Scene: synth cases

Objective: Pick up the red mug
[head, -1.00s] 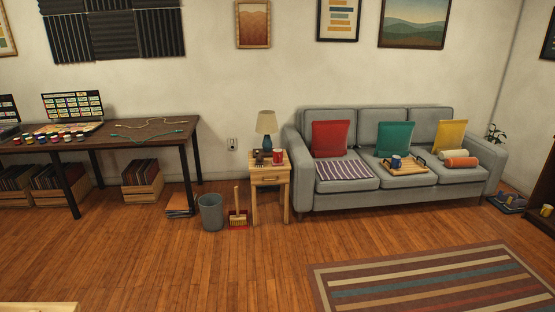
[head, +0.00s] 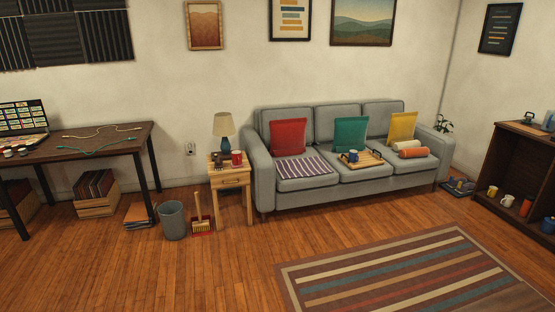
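A red mug (head: 237,158) stands upright on the small wooden side table (head: 231,182), in front of and to the right of the lamp. A small dark brown object (head: 216,160) sits to its left on the same table top. Another reddish-brown item (head: 525,207), perhaps a mug, is in the dark shelf at the right; it is too small and dim to tell. Neither of my grippers is in view.
A grey bin (head: 172,221) and a brush with dustpan (head: 202,224) stand on the floor left of the side table. The grey sofa (head: 290,191) is to its right, with a blue mug (head: 353,156) on a tray. The wooden floor in front is clear up to the striped rug (head: 400,277).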

